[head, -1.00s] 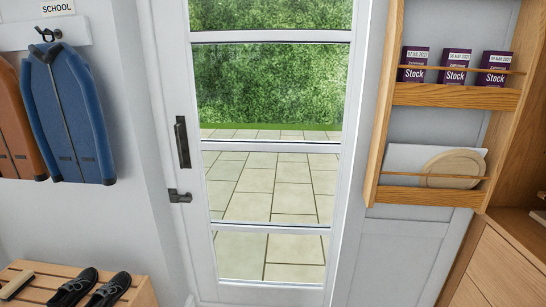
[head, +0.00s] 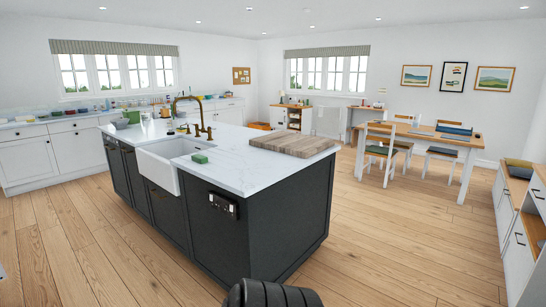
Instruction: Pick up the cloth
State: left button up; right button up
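I cannot make out a cloth for certain in the head view. A small green item (head: 200,158) lies on the white island worktop beside the sink; it looks like a block or a folded piece, and I cannot tell which. Small items by the far windows are too small to name. Neither of my grippers can be made out. A dark ribbed rounded part shows at the bottom edge, and I cannot tell what it is.
The dark kitchen island (head: 270,225) stands ahead, with a white sink (head: 160,168), a brass tap (head: 189,115) and a wooden board (head: 293,143). A dining table (head: 450,137) with chairs is at the back right. Wooden floor (head: 400,240) is open right of the island.

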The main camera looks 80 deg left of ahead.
aim_at(200, 159)
jog(key=u, duration=4)
jog(key=i, duration=1.75)
jog(key=z, duration=0.25)
jog(key=i, duration=1.55)
jog(key=z, duration=1.4)
